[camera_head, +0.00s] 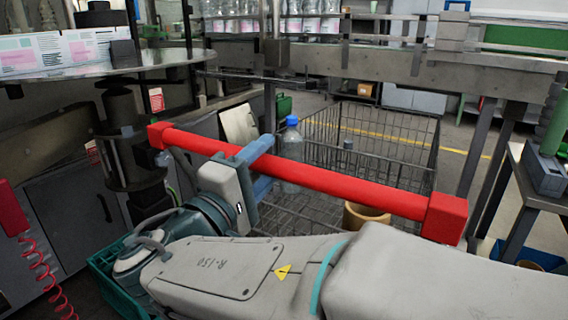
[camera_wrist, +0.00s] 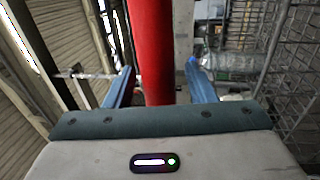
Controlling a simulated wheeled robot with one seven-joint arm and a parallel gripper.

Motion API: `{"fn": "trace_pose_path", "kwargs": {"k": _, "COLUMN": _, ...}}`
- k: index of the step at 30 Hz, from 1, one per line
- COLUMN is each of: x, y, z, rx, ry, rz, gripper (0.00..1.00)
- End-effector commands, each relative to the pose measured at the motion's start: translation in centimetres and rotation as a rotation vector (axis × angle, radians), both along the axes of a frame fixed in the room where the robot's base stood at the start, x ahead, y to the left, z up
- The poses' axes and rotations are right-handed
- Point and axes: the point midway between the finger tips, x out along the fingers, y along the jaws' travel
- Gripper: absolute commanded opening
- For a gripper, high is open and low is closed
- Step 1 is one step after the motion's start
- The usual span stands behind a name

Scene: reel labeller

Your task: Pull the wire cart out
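The wire cart (camera_head: 408,135) is a dark mesh basket under the conveyor frame. A thick red bar (camera_head: 335,184) with square red end blocks runs across its near side like a handle. My gripper (camera_head: 262,166) is at the bar, left of its middle. In the wrist view the red bar (camera_wrist: 152,45) passes between the two blue fingers of my gripper (camera_wrist: 161,75). A gap shows between the bar and the right finger; the left finger is close to it. My arm hides the cart's lower near part.
A clear bottle with a blue cap (camera_head: 291,150) and a brown round container (camera_head: 364,215) show at the cart. A metal conveyor frame (camera_head: 400,67) spans above it. A dark machine post (camera_head: 128,140) stands left, a side table (camera_head: 545,190) right. A green crate (camera_head: 108,280) sits low left.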

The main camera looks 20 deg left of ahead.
Motion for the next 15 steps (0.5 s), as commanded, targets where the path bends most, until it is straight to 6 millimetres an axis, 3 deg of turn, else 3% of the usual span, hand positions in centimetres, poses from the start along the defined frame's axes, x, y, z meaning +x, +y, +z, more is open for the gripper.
{"fn": "trace_pose_path", "kwargs": {"k": 8, "x": -1.7, "y": 0.4, "z": -0.2, "rx": 0.0, "ry": 0.001, "rz": 0.003, "gripper": 0.5}}
{"fn": "trace_pose_path", "kwargs": {"k": 15, "x": -6.8, "y": 1.2, "z": -1.2, "rx": -0.002, "ry": 0.0, "rz": 0.005, "gripper": 0.5}}
